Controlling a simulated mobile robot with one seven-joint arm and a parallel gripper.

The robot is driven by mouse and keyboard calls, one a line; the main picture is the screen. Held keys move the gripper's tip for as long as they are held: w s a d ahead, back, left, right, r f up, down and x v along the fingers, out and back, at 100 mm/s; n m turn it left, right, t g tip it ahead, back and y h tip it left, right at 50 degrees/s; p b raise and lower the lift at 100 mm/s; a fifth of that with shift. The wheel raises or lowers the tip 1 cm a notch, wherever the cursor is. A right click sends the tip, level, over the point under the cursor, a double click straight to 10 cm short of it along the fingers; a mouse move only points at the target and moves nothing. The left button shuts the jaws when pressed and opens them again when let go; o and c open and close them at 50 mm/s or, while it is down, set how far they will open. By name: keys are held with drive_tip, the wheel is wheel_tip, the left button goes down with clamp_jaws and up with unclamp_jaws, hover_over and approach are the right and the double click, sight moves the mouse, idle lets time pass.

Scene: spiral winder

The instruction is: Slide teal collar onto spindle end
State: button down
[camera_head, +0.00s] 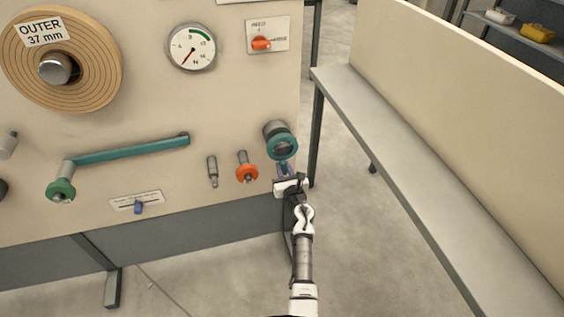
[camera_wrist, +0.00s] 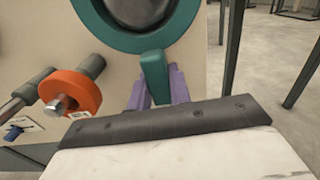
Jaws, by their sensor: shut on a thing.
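The teal collar (camera_head: 282,147) is a ring with a tab at its lower side. It stands at the end of the thick grey spindle (camera_head: 272,128) at the panel's right. My gripper (camera_head: 284,171) is below the ring, with its purple fingers shut on the tab. In the wrist view the collar (camera_wrist: 106,30) fills the top, and its tab (camera_wrist: 154,75) sits between the purple fingers (camera_wrist: 158,88). The grey spindle face (camera_wrist: 140,8) shows inside the ring. I cannot tell whether the collar is around the spindle or just in front of it.
An orange collar (camera_head: 247,173) sits on a thinner spindle close at left, beside a bare grey peg (camera_head: 212,170). Further left are a teal crank arm (camera_head: 130,150) and a slider (camera_head: 138,206). A grey bench (camera_head: 430,190) stands at right, with open floor between.

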drive_tip(key=r+p+v, duration=0.1)
drive_tip(key=p+v, duration=0.3)
drive_tip(key=v, duration=0.6)
drive_tip(key=shift+p, duration=0.35)
idle(0.5)
